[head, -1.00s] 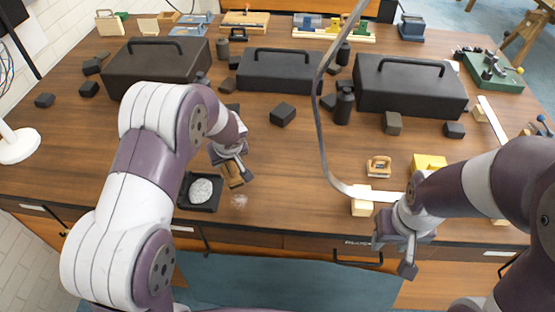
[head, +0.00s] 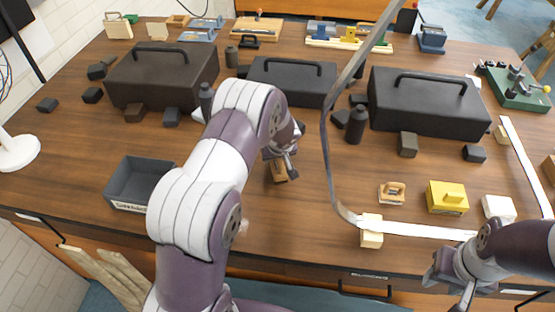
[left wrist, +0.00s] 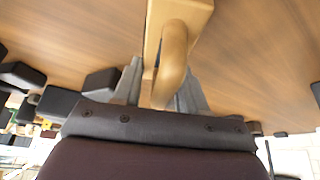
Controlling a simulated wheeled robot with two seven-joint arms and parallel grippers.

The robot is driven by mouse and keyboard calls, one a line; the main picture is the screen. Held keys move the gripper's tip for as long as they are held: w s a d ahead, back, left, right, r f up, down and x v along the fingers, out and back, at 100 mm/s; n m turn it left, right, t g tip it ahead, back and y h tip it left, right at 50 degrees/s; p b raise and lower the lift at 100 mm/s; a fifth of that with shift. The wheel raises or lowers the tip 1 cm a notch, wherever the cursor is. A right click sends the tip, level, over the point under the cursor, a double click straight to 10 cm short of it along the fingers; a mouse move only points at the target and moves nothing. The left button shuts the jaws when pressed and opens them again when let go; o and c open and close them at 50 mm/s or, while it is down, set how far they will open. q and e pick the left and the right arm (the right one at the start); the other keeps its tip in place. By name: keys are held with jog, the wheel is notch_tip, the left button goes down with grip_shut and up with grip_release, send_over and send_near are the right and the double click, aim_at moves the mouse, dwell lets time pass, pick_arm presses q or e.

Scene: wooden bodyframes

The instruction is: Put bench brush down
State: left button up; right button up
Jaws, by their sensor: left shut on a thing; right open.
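The bench brush (head: 279,171) is a light wooden piece at my left gripper (head: 281,155), over the middle of the table in the head view. In the left wrist view the brush's wooden handle (left wrist: 172,55) sits between the two fingers, and my left gripper (left wrist: 163,88) is shut on it. I cannot tell whether the brush touches the table top, and its bristles are not visible. My right gripper (head: 450,288) is open and empty at the table's front right edge.
An open grey bin (head: 116,187) stands at left. Black toolboxes (head: 428,103) line the back, with dark blocks around them. A wooden plane (head: 391,193), a yellow block (head: 447,197) and a light block (head: 371,238) under a curved strip (head: 326,140) lie right.

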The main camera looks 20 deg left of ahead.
pick_arm(q)
jog(key=shift+f, duration=0.9)
jog(key=shift+s, duration=0.1)
jog(key=shift+f+b, duration=0.15)
jog(key=shift+b, duration=0.15)
jog(key=o, duration=1.2)
